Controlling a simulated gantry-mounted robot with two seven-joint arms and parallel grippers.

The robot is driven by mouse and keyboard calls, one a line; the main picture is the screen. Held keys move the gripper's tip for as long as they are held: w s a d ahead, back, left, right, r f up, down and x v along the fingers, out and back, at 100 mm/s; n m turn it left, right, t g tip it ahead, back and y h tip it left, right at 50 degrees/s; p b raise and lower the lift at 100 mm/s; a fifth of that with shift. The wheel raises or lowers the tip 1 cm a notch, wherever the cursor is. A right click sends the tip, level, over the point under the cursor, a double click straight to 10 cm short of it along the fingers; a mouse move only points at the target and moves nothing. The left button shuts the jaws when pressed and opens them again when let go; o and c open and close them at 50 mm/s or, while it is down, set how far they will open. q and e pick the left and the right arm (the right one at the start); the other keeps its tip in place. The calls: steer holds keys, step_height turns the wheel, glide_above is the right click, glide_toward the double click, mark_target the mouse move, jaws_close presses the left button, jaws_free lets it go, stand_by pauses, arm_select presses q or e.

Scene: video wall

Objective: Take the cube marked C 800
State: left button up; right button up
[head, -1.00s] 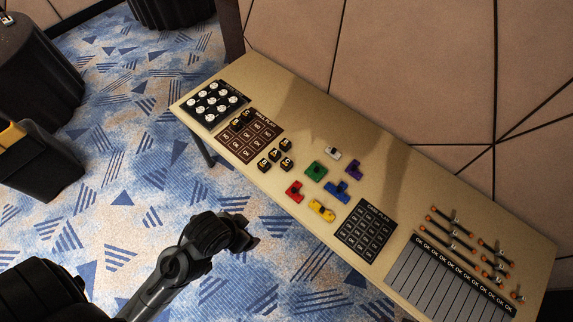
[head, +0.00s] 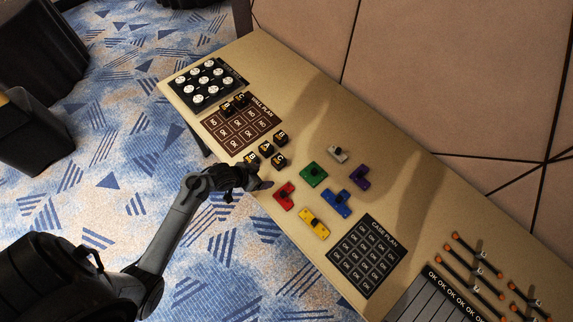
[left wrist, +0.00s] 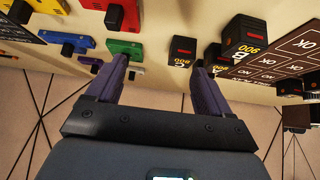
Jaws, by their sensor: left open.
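Black cubes with yellow markings stand on the table just beyond my left gripper (head: 262,184), which is at the table's near edge, open and empty. A nearer cube (left wrist: 240,34) seems marked B 900. My right gripper is not in view.
Two black cubes sit on the brown wall plan (head: 228,135). Red (head: 284,196), green (head: 313,175), yellow (head: 313,223), blue (head: 337,203), purple (head: 360,178) and grey (head: 338,155) pieces lie right of the loose cubes. A black case plan (head: 364,256) lies farther right.

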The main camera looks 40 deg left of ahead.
arm_select(q)
steer(key=t+b, duration=0.1)
steer(key=b, duration=0.3)
glide_toward(278, 160)
steer(key=f, duration=0.2)
steer(key=shift+w+d+n+b, duration=0.3)
steer(key=shift+w+d+b, duration=0.05)
steer(key=shift+w+d, duration=0.2)
steer(key=b+x, duration=0.1)
steer(key=x, duration=0.4)
steer(key=shift+w+a+r, duration=0.1)
steer(key=shift+w+r, duration=0.05)
steer(key=shift+a+b+x, duration=0.2)
steer(key=shift+b+x, duration=0.3)
steer(key=shift+x, duration=0.75)
steer(key=shift+a+b+x, duration=0.25)
steer(key=shift+b+x, duration=0.2)
steer(key=shift+x, duration=0.8)
steer(key=shift+w+d, duration=0.15)
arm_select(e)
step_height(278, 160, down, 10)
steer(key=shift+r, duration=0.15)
arm_select(q)
steer(key=c, duration=1.1)
steer(key=shift+o, duration=0.2)
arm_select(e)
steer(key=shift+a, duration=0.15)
